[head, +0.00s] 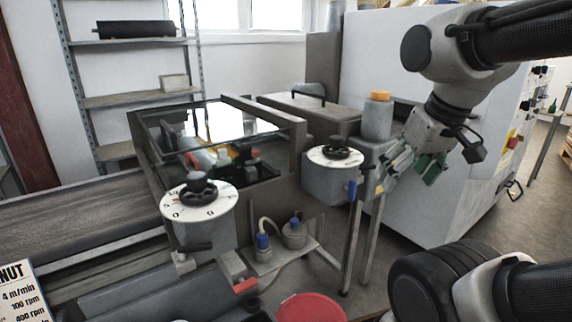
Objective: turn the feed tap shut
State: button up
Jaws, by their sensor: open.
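A blue lever (352,192) hangs upright below the right dial unit; it looks like a tap handle, but I cannot tell for sure that it is the feed tap. My gripper (412,170) is open, to the right of the blue lever and apart from it, with its greenish fingers pointing down and left. Nothing shows between the fingers.
The right dial (335,157) and left dial (197,201) have black knobs. A glass-topped machine (215,125) stands behind them. Two blue-topped fittings (262,241) sit low between them. A red bucket (310,307) is on the floor. A large white cabinet (455,190) stands behind my arm.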

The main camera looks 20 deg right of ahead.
aim_at(352, 188)
jog(key=k+l, duration=0.85)
